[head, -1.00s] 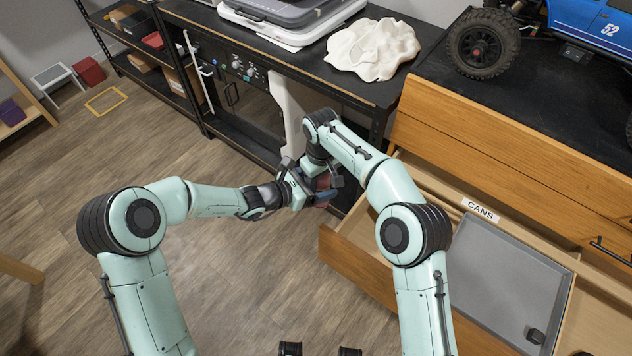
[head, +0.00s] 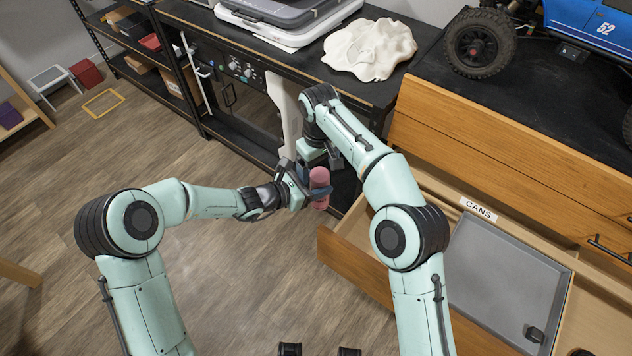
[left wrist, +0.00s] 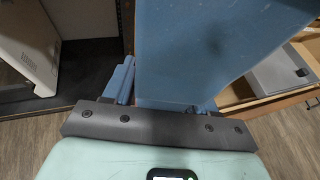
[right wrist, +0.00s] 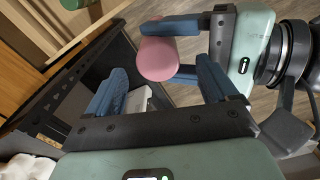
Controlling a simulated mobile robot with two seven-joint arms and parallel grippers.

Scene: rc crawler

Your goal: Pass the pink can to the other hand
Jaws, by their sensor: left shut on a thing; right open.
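The pink can (head: 320,178) is in the air in front of the black bench in the head view. My left gripper (head: 312,190) is shut on it, with the can's upper part standing clear of the fingers. In the right wrist view the can (right wrist: 157,60) sits between the blue fingers of the left gripper. My right gripper (right wrist: 160,85) is open and empty beside the can; in the head view it is close behind the can (head: 325,160). In the left wrist view a large blue finger fills the middle and the can is hidden.
An open wooden drawer labelled CANS (head: 479,209) holds a grey tray (head: 480,275) at the right. A black bench (head: 385,90) with a white cloth-like lump (head: 370,48) stands behind the grippers. A blue toy crawler (head: 590,25) stands at the upper right. Floor is open at left.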

